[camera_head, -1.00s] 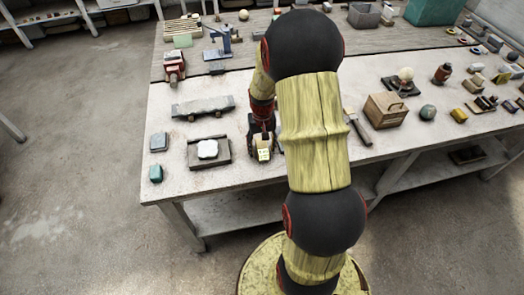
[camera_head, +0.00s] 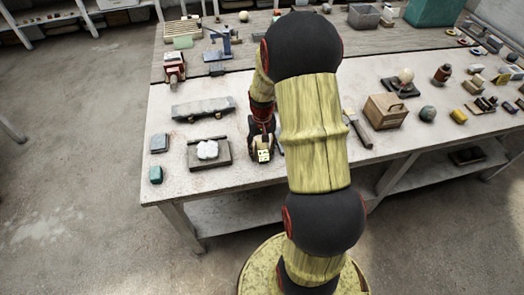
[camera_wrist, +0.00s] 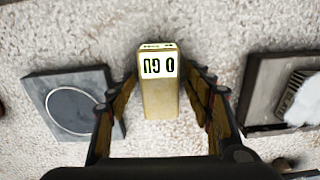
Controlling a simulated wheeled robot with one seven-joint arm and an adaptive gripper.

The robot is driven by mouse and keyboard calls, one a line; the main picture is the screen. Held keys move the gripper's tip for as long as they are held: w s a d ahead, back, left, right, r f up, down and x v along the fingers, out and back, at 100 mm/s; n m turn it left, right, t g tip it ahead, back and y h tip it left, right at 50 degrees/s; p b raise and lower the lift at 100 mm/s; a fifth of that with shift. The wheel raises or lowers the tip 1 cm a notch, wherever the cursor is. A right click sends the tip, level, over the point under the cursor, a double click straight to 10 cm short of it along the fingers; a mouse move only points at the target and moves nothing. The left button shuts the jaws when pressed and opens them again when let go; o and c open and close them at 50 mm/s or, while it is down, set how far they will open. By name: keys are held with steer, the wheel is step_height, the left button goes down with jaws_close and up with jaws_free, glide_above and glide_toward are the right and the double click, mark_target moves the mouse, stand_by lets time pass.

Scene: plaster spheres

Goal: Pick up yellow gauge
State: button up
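The yellow gauge (camera_wrist: 160,98) is a small block with a pale display showing dark digits. It sits between the two fingers of my gripper (camera_wrist: 160,76) in the wrist view. In the head view, the gauge (camera_head: 264,156) shows small at the lower end of my gripper (camera_head: 262,146), near the table's front edge. My arm hides the table just right of it.
A dark tray with a white lump (camera_head: 208,149) lies left of the gauge on the table (camera_head: 215,185). A grey square block (camera_wrist: 72,103) lies on the other side in the wrist view. A brush (camera_head: 358,130) and a wooden box (camera_head: 386,111) are to the right.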

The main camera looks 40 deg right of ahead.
mark_target(262, 146)
steer(key=c, duration=1.2)
steer(key=shift+r, duration=0.2)
step_height(262, 146, up, 4)
steer(key=shift+w+f+p, duration=0.1)
steer(key=shift+f+p, duration=0.05)
steer(key=shift+p, duration=0.65)
steer(key=s+r+p, duration=0.1)
steer(key=s+r, duration=0.3)
steer(key=s, duration=0.3)
steer(key=s+d+r+p, duration=0.1)
steer(key=s+r+p, duration=0.1)
steer(key=s+r, duration=0.3)
steer(key=shift+s+r, duration=0.2)
steer(key=shift+s, duration=0.9)
steer(key=shift+d, duration=0.1)
steer(key=o, duration=0.8)
steer(key=c, duration=0.5)
